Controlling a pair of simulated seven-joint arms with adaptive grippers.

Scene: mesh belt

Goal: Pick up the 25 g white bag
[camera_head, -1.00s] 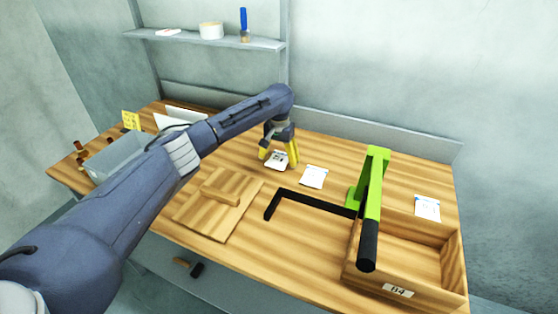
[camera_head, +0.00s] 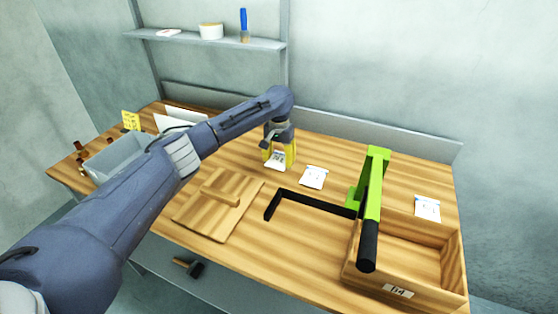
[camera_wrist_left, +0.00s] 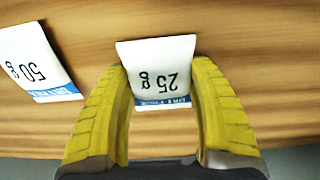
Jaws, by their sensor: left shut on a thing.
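The white bag marked 25 g (camera_wrist_left: 161,72) shows in the left wrist view between the yellow fingers of my left gripper (camera_wrist_left: 161,95). It has a blue band along its lower edge in that view. The fingers touch its two sides and are shut on it. In the head view the left gripper (camera_head: 279,157) is at the back middle of the table with the 25 g bag (camera_head: 275,161) in it. I cannot tell if the bag is clear of the table. My right gripper is not in view.
A white bag marked 50 g (camera_wrist_left: 36,62) lies beside it, also in the head view (camera_head: 313,177). Another white packet (camera_head: 427,208) lies at the right. A green press with black handle (camera_head: 374,190), a wooden box (camera_head: 440,284), a wooden board (camera_head: 240,222) and a grey bin (camera_head: 112,157) stand around.

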